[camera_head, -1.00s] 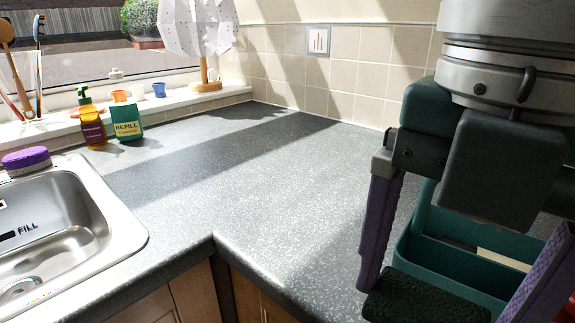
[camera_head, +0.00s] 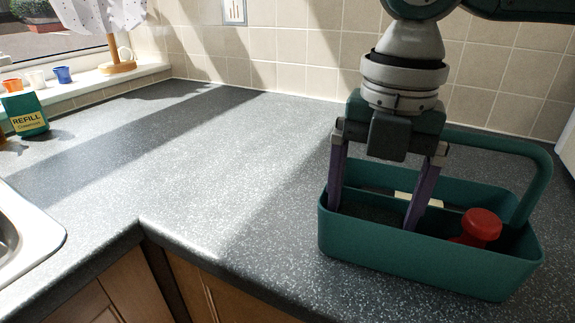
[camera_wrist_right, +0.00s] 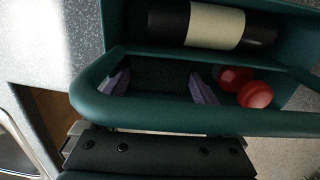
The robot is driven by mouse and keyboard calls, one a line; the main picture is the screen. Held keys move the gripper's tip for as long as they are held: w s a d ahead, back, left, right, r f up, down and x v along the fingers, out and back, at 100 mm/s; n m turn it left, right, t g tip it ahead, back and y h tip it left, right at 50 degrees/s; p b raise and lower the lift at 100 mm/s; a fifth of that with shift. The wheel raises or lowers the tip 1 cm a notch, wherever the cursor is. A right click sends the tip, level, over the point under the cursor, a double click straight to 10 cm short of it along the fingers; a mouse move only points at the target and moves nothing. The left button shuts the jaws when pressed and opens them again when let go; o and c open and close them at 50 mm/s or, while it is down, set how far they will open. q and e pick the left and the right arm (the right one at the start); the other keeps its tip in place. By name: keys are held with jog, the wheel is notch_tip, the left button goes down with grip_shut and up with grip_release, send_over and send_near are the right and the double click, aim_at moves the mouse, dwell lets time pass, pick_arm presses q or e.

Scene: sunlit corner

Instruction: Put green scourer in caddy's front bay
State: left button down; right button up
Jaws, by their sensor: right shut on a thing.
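My right gripper (camera_head: 373,214) points down into the left part of the caddy's front bay. It is shut on the dark green scourer (camera_head: 370,211), which lies between the purple fingers, below the rim. The right wrist view shows the scourer (camera_wrist_right: 160,75) between both fingers, inside the bay. Whether it touches the bay floor is hidden. My left gripper is not in view.
A red-topped object (camera_head: 482,226) sits in the same bay, right of my fingers. A dark cylinder with a cream band (camera_wrist_right: 215,25) lies in the back bay. The middle worktop is clear.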

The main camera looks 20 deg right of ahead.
aim_at(372, 218)
jog(key=shift+f, duration=0.25)
jog(key=shift+f, duration=0.45)
jog(key=shift+f, duration=0.1)
jog(key=o, duration=0.8)
jog(key=shift+o, duration=0.2)
notch_tip(372, 218, up, 13)
jog(key=p, duration=0.1)
jog(key=shift+s+r, duration=0.15)
jog(key=shift+r, duration=0.05)
